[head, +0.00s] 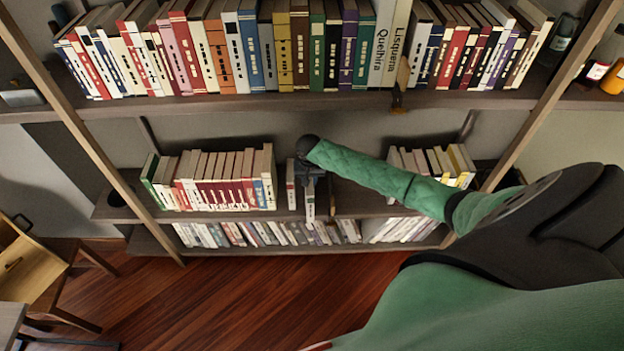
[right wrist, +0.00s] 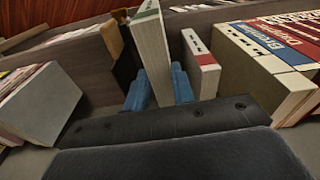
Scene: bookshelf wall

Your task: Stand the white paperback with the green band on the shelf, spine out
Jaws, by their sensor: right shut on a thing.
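The white paperback with the green band (right wrist: 152,45) is upright between the blue fingers of my right gripper (right wrist: 152,88) in the right wrist view. The gripper is shut on it. In the head view the right gripper (head: 310,172) reaches into the gap in the middle shelf (head: 352,202), and the paperback (head: 309,203) shows below it, spine outward. I cannot tell whether its foot touches the board. A white book with a red patch (head: 291,186) stands just left of it, and also shows in the right wrist view (right wrist: 201,62), apart from the paperback. My left gripper is not in view.
A row of books (head: 215,182) stands left of the gap and another group (head: 432,163) stands right of it. A tan and dark piece (right wrist: 118,50) is beside the held book in the wrist view. The full upper shelf (head: 280,102) lies above; books (head: 265,234) fill the lower shelf.

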